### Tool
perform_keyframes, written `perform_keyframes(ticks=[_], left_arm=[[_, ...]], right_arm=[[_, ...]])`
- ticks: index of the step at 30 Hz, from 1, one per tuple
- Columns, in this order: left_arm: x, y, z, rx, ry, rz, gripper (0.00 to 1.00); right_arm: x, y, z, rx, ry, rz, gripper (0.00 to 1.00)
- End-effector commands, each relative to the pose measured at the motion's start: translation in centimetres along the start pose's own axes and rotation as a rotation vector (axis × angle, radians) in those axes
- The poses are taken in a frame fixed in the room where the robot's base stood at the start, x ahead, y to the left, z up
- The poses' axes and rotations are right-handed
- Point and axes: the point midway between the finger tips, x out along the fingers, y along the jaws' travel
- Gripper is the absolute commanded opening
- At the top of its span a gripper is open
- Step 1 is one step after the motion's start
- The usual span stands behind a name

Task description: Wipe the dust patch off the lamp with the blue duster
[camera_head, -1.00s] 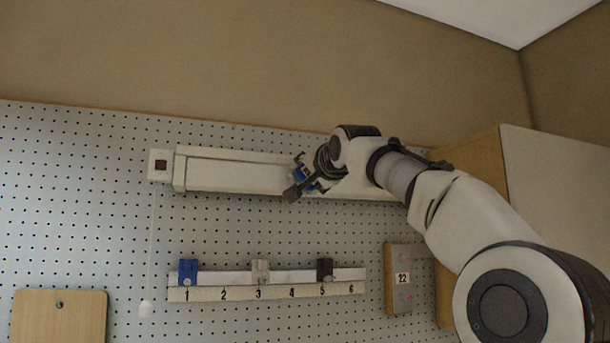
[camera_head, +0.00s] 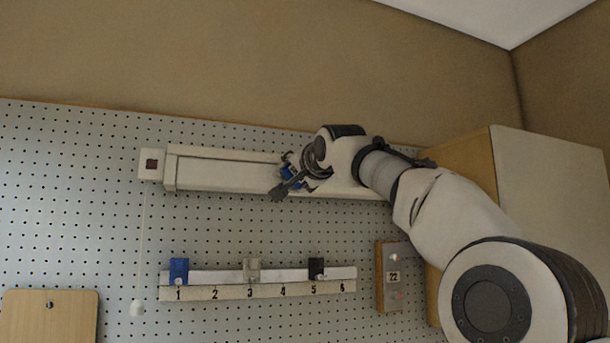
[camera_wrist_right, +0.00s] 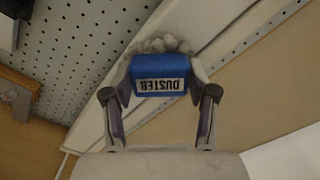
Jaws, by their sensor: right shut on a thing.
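The lamp (camera_head: 225,172) is a long white bar fixed high on the pegboard; it also shows in the right wrist view (camera_wrist_right: 96,128). My right gripper (camera_head: 283,183) is in front of the lamp's middle. In the right wrist view, my right gripper (camera_wrist_right: 160,100) is shut on the blue duster (camera_wrist_right: 160,70), which has a label and grey fluff at its far end. The fluff lies against or very near the lamp; I cannot tell whether it touches. In the head view, the duster (camera_head: 289,171) shows only partly. I see no dust patch. My left gripper is out of view.
A numbered rack (camera_head: 258,284) below the lamp holds a blue, a clear and a black clip. A switch box (camera_head: 151,164) with a pull cord is at the lamp's left end. A wooden block (camera_head: 392,277) marked 22 and a cabinet (camera_head: 550,185) are at right.

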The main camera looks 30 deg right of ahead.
Motion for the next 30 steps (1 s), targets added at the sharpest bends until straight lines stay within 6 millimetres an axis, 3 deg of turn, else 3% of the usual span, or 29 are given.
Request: perform_keyframes(ticks=[7,21,30], left_arm=[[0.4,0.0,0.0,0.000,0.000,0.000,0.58],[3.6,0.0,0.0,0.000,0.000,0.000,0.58],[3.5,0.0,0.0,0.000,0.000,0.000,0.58]], right_arm=[[-0.3,0.2,0.1,0.000,-0.001,0.000,0.30],[-5.7,0.2,0.1,0.000,0.001,-0.001,0.30],[-6.0,0.0,0.0,0.000,0.000,0.000,0.30]])
